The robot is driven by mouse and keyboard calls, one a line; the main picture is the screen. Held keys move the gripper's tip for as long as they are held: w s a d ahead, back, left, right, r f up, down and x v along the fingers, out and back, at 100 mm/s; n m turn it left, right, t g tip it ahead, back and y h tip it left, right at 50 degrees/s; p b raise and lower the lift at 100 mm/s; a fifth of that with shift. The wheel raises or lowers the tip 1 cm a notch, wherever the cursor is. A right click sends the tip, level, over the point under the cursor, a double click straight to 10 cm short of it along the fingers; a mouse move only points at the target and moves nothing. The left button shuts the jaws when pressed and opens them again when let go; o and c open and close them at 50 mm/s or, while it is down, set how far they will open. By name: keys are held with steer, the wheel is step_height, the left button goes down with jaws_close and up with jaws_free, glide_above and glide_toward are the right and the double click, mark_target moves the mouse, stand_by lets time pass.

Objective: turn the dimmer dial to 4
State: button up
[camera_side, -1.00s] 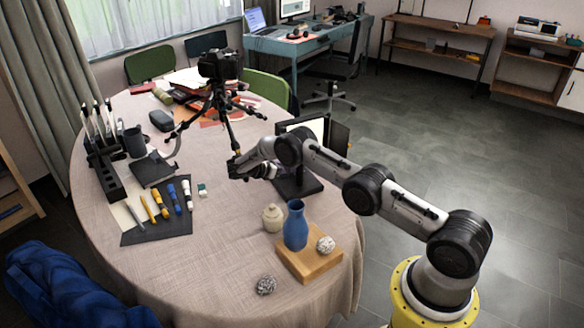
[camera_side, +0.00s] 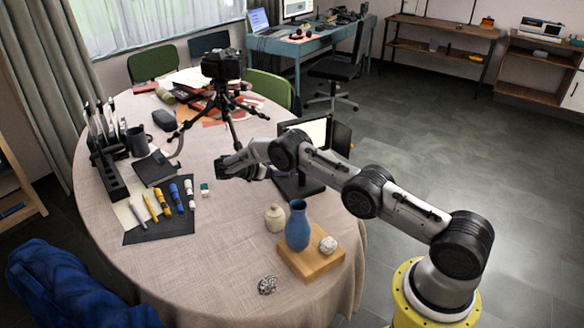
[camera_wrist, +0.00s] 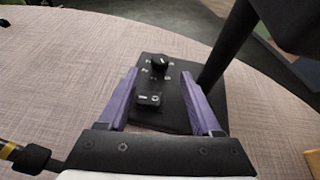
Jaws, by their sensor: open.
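The dimmer dial (camera_wrist: 160,66) is a round black knob on a dark base plate (camera_wrist: 178,122), with small white markings around it that are too small to read. A black rocker switch (camera_wrist: 149,99) sits on the same plate, nearer to me. My gripper (camera_wrist: 161,72) is open in the wrist view; its two purple fingers stand either side of the dial and switch area, with no contact visible. In the side view my gripper (camera_side: 222,168) is over the table, left of the light panel (camera_side: 312,132) on its dark base. The dial is hidden in the side view.
A black post (camera_wrist: 228,45) rises from the plate to the right of the fingers. A camera on a tripod (camera_side: 222,66) stands behind my gripper. A blue vase (camera_side: 297,226) and a beige jar (camera_side: 274,217) stand nearer the table's front.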

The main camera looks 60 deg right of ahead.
steer(key=v, duration=0.9)
steer(key=shift+d, duration=0.1)
